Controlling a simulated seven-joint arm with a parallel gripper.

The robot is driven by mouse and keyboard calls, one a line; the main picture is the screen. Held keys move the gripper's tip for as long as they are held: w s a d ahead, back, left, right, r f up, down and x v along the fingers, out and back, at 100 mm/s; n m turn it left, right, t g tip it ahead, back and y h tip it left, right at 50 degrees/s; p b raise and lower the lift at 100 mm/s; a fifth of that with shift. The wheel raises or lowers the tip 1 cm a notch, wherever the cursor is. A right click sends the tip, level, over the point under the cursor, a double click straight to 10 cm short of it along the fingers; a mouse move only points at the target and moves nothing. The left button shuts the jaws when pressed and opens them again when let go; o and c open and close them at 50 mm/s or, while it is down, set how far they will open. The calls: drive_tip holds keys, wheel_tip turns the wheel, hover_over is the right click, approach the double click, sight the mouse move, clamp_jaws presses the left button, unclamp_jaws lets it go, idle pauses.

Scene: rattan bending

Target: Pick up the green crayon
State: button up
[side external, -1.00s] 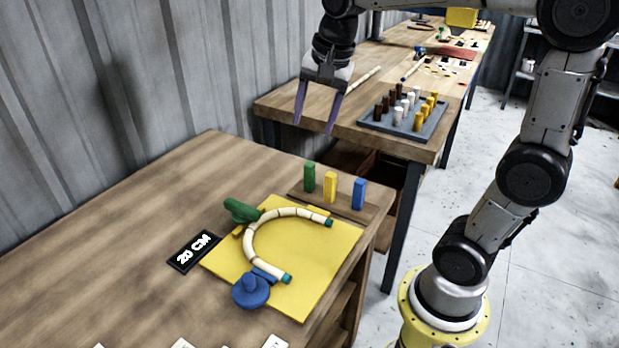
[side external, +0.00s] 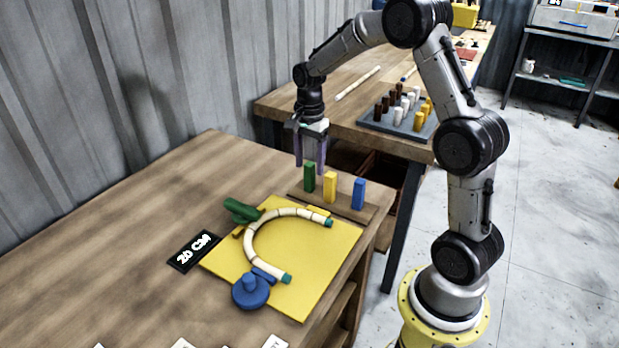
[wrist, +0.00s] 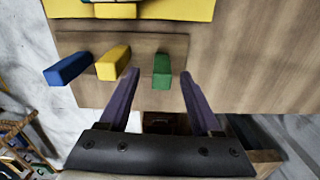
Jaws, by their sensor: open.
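The green crayon (side external: 309,178) stands upright at the left end of a small wooden holder, beside the yellow crayon (side external: 330,187) and the blue crayon (side external: 358,194). My gripper (side external: 310,169) is open and empty, pointing down over the green crayon. In the side view its purple fingertips are level with the crayon's upper part.
The wooden holder (side external: 369,213) sits near the table edge. In front of it, a yellow board (side external: 322,261) carries a bent rattan piece (side external: 250,246), a green clamp (side external: 240,210) and a blue knob (side external: 250,291). A peg tray (side external: 377,124) is on the table behind.

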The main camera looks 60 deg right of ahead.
sight(309, 180)
drive_tip(key=shift+w+d+f, duration=0.1)
drive_tip(key=shift+f, duration=1.5)
drive_tip(key=shift+d+f, duration=0.1)
drive_tip(key=shift+f, duration=1.5)
clamp_jaws()
